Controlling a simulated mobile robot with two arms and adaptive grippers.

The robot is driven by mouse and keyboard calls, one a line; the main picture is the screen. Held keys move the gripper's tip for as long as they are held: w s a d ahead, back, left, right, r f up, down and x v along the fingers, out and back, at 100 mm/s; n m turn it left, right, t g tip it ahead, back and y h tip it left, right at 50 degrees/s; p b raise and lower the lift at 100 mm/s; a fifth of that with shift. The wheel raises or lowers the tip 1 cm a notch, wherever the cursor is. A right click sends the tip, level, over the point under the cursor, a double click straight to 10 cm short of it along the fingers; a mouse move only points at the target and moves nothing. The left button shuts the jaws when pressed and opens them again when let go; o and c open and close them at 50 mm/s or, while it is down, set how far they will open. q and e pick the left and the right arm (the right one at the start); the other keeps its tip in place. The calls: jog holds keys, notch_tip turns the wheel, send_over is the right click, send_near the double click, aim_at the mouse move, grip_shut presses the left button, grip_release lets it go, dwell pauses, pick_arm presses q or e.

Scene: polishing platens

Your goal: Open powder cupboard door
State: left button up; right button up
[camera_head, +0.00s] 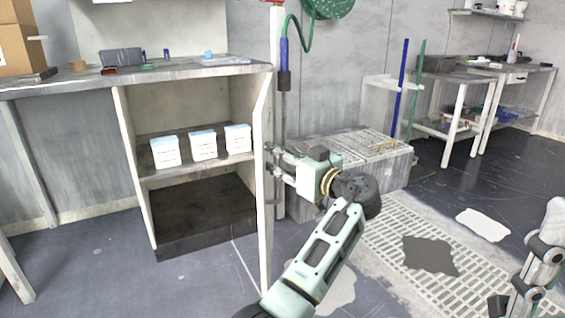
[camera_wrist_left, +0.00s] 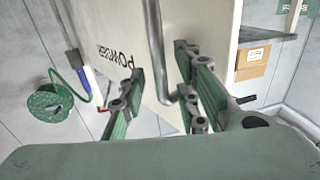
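The powder cupboard (camera_head: 128,160) stands open at the left in the head view. Its pale door (camera_head: 264,220) is swung outward and seen nearly edge-on. In the left wrist view the door face (camera_wrist_left: 105,22) reads "POWDER" and carries a grey bar handle (camera_wrist_left: 155,45). My left gripper (camera_head: 272,165) is at the door's outer side. In the left wrist view its fingers (camera_wrist_left: 163,92) are apart, with the handle between them and a visible gap on the left. Part of my right arm shows at the lower right of the head view; its finger state is unclear.
White tubs (camera_head: 203,145) stand on the cupboard shelf. A grey ribbed chest (camera_head: 350,150) is behind my left arm. A green hose (camera_head: 297,40) hangs above. Floor grating (camera_head: 420,240) and puddles lie to the right. Open floor (camera_head: 190,285) lies before the cupboard.

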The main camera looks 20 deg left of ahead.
pick_arm(q)
notch_tip(320, 180, up, 9)
jog(key=shift+f, duration=0.15)
